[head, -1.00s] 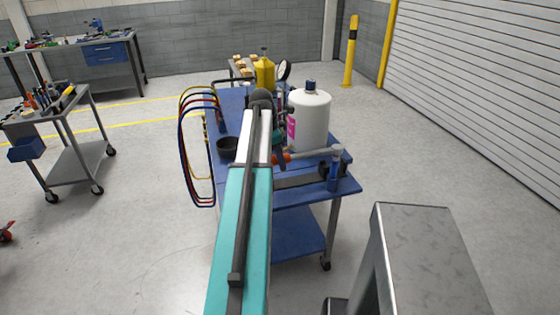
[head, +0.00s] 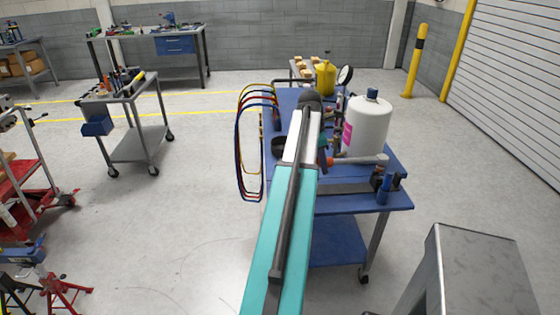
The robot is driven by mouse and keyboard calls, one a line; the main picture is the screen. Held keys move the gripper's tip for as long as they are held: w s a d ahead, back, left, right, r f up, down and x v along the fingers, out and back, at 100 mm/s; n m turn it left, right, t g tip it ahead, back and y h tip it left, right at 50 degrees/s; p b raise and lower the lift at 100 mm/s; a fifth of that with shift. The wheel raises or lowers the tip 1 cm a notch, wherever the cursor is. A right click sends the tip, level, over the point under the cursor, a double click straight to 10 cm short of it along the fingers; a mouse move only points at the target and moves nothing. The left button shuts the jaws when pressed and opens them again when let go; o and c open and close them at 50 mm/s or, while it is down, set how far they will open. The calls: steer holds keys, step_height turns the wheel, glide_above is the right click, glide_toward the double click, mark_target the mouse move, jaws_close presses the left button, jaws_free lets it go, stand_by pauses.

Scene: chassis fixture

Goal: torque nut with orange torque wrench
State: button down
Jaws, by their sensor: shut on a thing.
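The orange torque wrench (head: 358,160) has an orange grip at its left end and a pale metal shaft running right. It lies roughly level above the near part of the blue cart (head: 400,203). My gripper (head: 325,160) is at the orange end, shut on it and mostly hidden behind my teal and white arm. The wrench's head is at the right, just behind a small blue and dark fixture (head: 384,190) at the cart's near right. I cannot make out the nut, nor whether the wrench touches anything.
A white bottle (head: 366,127) stands close behind the wrench. A yellow jug (head: 325,78), a gauge (head: 345,75) and a dark bowl (head: 279,148) are also on the cart. Coloured hoses (head: 240,150) hang off its left side. Open floor lies left, with a tool cart (head: 140,143) beyond.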

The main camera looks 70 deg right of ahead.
steer(key=w+a+f+n, duration=0.1)
steer(key=w+a, duration=0.6)
steer(key=w, duration=0.6)
steer(key=w+a+n+b, duration=0.1)
steer(key=w+a, duration=0.7)
steer(key=w, duration=0.5)
steer(key=w+a+f+n, duration=0.1)
steer(key=w+a, duration=0.6)
steer(key=w, duration=0.6)
steer(key=w+a+n, duration=0.1)
steer(key=w+a, duration=0.4)
steer(key=a, duration=0.9)
steer(key=w+a+f+b, duration=0.1)
steer(key=w+a, duration=0.5)
steer(key=a, duration=0.8)
steer(key=w+a+n+t+h, duration=0.1)
steer(key=w+a, duration=0.4)
steer(key=a, duration=0.9)
steer(key=shift+w+f+n, duration=0.15)
steer(key=shift+w+n, duration=0.05)
steer(key=shift+n, duration=0.1)
